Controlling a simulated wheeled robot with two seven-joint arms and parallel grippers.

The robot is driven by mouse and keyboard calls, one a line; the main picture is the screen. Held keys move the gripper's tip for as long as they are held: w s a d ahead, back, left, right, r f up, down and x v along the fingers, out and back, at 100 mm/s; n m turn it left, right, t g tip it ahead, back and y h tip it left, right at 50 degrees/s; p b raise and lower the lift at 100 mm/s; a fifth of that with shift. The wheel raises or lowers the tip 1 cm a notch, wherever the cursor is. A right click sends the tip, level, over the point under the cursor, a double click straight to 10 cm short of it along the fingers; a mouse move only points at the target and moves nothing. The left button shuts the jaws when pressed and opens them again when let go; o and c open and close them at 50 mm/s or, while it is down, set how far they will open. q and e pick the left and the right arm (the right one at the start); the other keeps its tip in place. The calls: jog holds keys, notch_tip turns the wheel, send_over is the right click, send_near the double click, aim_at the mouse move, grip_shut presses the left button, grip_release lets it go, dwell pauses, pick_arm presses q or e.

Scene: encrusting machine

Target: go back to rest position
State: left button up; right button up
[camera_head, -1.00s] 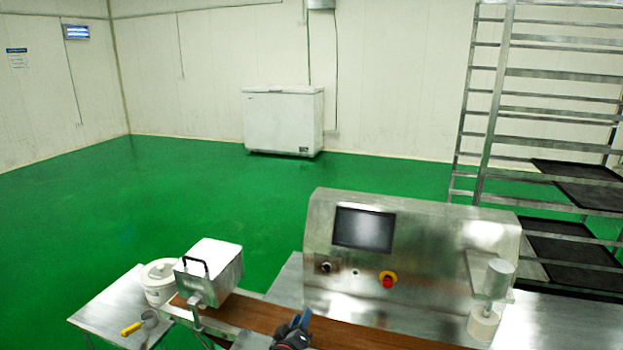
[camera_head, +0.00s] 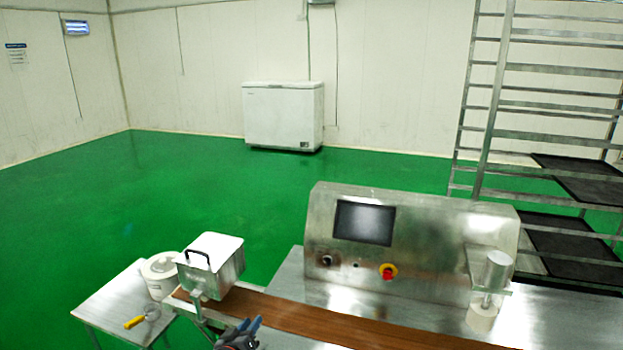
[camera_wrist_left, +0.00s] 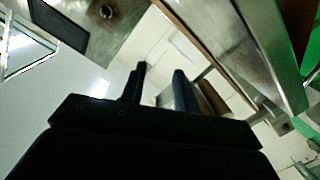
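My left gripper (camera_head: 248,327) shows at the bottom edge of the head view, in front of the brown conveyor belt (camera_head: 330,325). Only its dark and blue finger end is visible there. In the left wrist view, the two fingers of this gripper (camera_wrist_left: 160,85) stand apart with nothing between them, so it is open and empty. My right gripper is in neither view.
The steel machine (camera_head: 420,240) with a dark screen and red button stands behind the belt. A lidded metal box (camera_head: 215,265) stands over the belt's left end. A side table (camera_head: 115,310) holds a white bucket (camera_head: 160,278) and a yellow-handled scoop (camera_head: 137,321).

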pick_arm(q)
jog(key=a+m+y, duration=0.1)
jog(key=a+m, duration=0.3)
jog(key=a, duration=1.4)
jog(key=s+a+f+m+g+y, duration=0.1)
jog(key=s+a+f+g+y, duration=0.2)
jog(key=s+f, duration=0.75)
jog(key=s+a+f+g+y, duration=0.1)
jog(key=s+a+f+g, duration=0.35)
jog(key=s+f, duration=0.6)
jog(key=s+a+f+m+g+y, duration=0.1)
jog(key=s+a+f+g+y, duration=0.15)
jog(key=s+f, duration=0.7)
jog(key=s+a+f+m+g+y, duration=0.2)
jog(key=s+a+f+g, duration=0.25)
jog(key=s, duration=0.95)
jog(key=s+d+f+n+h, duration=0.1)
jog(key=d+f+h, duration=0.1)
jog(key=d, duration=1.4)
jog(key=s+d+f+n+h, duration=0.1)
jog(key=d+f+n+h, duration=0.1)
jog(key=d, duration=1.5)
jog(key=shift+f+n+h, duration=0.3)
jog(key=shift+f+h, duration=0.2)
jog(key=shift+h, duration=0.15)
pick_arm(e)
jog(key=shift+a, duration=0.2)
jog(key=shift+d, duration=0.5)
